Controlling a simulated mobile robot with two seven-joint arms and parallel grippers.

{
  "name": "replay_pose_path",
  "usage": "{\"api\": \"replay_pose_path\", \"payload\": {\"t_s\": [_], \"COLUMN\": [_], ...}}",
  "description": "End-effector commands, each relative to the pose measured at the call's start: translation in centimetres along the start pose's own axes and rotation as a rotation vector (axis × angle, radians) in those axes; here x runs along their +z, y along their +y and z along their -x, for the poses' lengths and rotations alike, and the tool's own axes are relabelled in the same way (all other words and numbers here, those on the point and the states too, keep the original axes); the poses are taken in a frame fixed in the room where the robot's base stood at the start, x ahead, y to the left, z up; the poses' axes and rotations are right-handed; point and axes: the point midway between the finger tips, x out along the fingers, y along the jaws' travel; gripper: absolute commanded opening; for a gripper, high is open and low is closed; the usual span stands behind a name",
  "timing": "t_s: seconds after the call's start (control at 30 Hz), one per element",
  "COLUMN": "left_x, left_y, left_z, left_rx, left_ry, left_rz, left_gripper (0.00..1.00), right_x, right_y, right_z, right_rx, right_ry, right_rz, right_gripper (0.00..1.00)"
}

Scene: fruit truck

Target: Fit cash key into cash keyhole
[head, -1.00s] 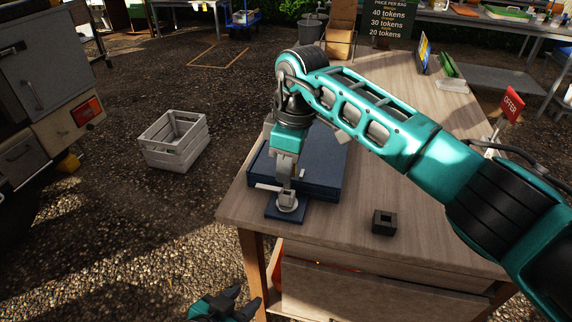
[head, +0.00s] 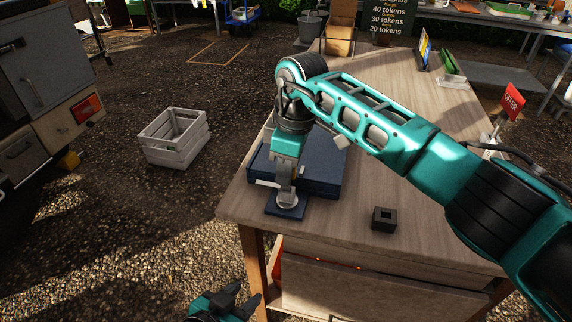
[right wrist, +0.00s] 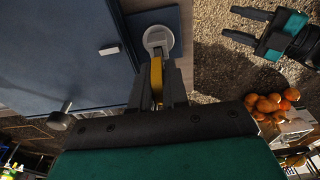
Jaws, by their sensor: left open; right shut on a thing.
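The cash keyhole is a pale grey round fitting (right wrist: 158,38) on a small dark blue plate (head: 272,211) at the near left corner of the wooden table, beside a dark blue cash box (head: 325,172). My right gripper (head: 286,192) points down over the fitting. In the right wrist view it is shut on a yellow key (right wrist: 156,80). The key's far end meets or overlaps the round fitting; I cannot tell how deep it sits. My left gripper (head: 246,298) is open and empty, low in front of the table; it also shows in the right wrist view (right wrist: 231,22).
A small black square block (head: 384,219) with a hollow stands on the table to the right. A white crate (head: 172,150) is on the ground at left. A red offer sign (head: 512,100) stands at the table's right edge.

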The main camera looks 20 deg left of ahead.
Motion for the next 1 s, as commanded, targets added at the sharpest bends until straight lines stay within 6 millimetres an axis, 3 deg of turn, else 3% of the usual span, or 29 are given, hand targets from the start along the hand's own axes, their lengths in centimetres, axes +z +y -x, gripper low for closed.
{"api": "replay_pose_path", "payload": {"t_s": [0.7, 0.73, 1.0], "left_x": [0.0, 0.0, 0.0], "left_y": [0.0, 0.0, 0.0], "left_z": [0.0, 0.0, 0.0], "left_rx": [0.0, 0.0, 0.0], "left_ry": [0.0, 0.0, 0.0], "left_rz": [0.0, 0.0, 0.0], "left_gripper": [0.43, 0.43, 0.43], "right_x": [0.2, 0.2, 0.2], "right_y": [0.0, 0.0, 0.0], "right_z": [-1.8, -1.8, -1.8], "right_rx": [0.0, 0.0, 0.0], "right_ry": [0.0, 0.0, 0.0], "right_rz": [0.001, 0.001, 0.001], "right_gripper": [0.0, 0.16, 0.42]}}
